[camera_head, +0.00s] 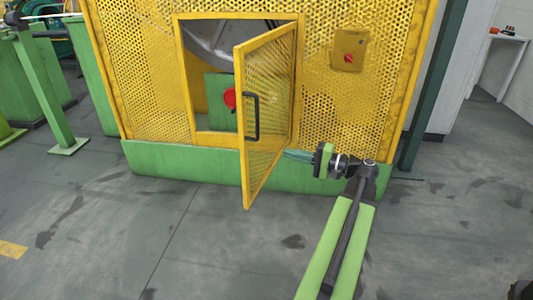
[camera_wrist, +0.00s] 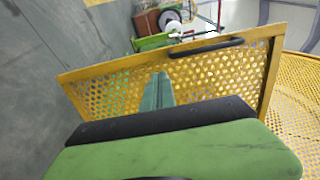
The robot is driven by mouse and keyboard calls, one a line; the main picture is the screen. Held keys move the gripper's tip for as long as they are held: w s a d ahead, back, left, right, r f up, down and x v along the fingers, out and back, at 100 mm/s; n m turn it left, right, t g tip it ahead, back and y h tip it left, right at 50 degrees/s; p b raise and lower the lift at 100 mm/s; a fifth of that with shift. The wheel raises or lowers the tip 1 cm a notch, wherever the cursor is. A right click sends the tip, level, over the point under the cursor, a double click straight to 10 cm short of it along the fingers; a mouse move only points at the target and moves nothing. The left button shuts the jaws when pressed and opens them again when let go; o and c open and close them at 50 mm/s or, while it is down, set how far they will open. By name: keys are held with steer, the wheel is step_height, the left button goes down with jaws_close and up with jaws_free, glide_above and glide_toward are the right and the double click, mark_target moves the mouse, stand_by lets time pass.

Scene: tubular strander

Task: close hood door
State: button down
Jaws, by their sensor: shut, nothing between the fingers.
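The yellow perforated hood door (camera_head: 268,105) stands open, swung out from the yellow hood, hinged on its right side. A black handle (camera_head: 252,116) is on its outer face, towards the free edge. My gripper (camera_head: 290,155) is shut and empty, at the lower right of the door near its hinge side. In the wrist view the shut fingers (camera_wrist: 158,90) point at the door's mesh (camera_wrist: 205,75), and the handle (camera_wrist: 207,47) shows beyond along the top. I cannot tell whether the fingertips touch the mesh.
The doorway (camera_head: 208,80) shows a grey round part, a green panel and a red knob (camera_head: 230,98) inside. A yellow switch box (camera_head: 349,49) is on the hood to the right. A green base (camera_head: 180,162) runs below. The grey floor in front is clear.

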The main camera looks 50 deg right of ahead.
mark_target(247, 144)
steer(key=x, duration=1.3)
steer(key=shift+w+a, duration=0.15)
steer(key=shift+w, duration=0.1)
